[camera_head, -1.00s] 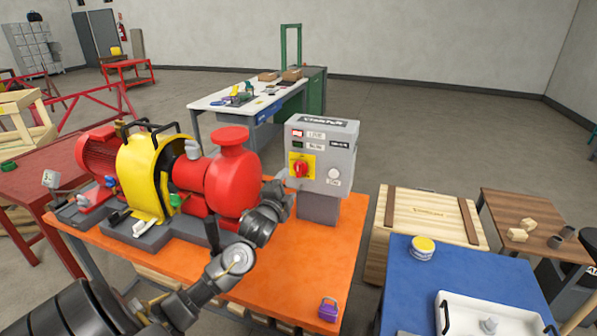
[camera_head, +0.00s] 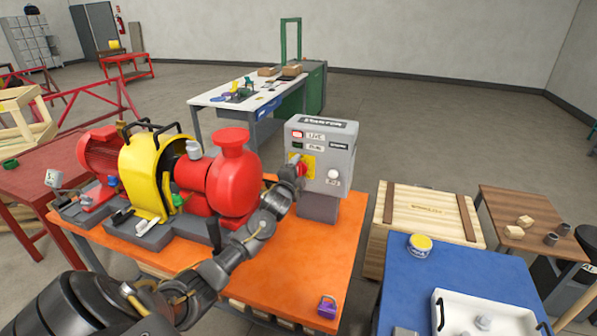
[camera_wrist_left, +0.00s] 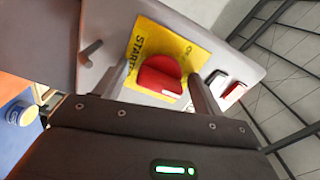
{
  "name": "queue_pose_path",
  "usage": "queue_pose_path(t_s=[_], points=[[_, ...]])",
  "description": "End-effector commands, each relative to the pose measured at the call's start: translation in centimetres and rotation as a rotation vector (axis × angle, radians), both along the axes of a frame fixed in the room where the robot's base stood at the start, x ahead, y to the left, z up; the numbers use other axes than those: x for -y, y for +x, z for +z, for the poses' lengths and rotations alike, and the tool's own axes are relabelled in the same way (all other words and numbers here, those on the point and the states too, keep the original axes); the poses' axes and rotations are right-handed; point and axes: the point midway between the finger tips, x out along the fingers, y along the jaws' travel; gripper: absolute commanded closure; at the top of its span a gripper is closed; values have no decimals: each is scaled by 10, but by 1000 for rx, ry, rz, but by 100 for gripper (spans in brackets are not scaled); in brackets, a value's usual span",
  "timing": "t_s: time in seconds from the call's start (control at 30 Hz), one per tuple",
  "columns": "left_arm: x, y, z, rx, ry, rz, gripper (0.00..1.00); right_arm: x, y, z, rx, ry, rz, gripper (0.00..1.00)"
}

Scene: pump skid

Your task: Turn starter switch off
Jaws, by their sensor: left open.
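The grey starter box (camera_head: 336,146) stands at the back right of the orange table. Its red rotary switch (camera_wrist_left: 159,77) sits on a yellow plate (camera_wrist_left: 178,43) in the left wrist view. In the head view the switch (camera_head: 302,169) is partly covered by my left gripper (camera_head: 296,181). My left gripper is open, with one fingertip on each side of the red knob (camera_wrist_left: 160,82) in the wrist view. I cannot tell whether the fingers touch it. My right gripper is not in view.
The red and yellow pump (camera_head: 232,178) stands left of the box, close to my left arm. A purple padlock (camera_head: 327,307) lies on the orange table (camera_head: 300,265) at the front. A wooden crate (camera_head: 428,214) and a blue table (camera_head: 450,262) are to the right.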

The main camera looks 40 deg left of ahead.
Motion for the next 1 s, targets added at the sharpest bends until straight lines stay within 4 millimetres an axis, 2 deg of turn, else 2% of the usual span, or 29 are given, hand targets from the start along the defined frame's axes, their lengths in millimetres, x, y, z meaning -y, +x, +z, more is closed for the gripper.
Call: queue_pose_path(t_s=[0.03,0.37,1.0], points=[[0,0,0,0,0,0,31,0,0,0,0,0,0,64],[0,0,0,0,0,0,74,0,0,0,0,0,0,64],[0,0,0,-1,-1,0,74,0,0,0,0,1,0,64]])
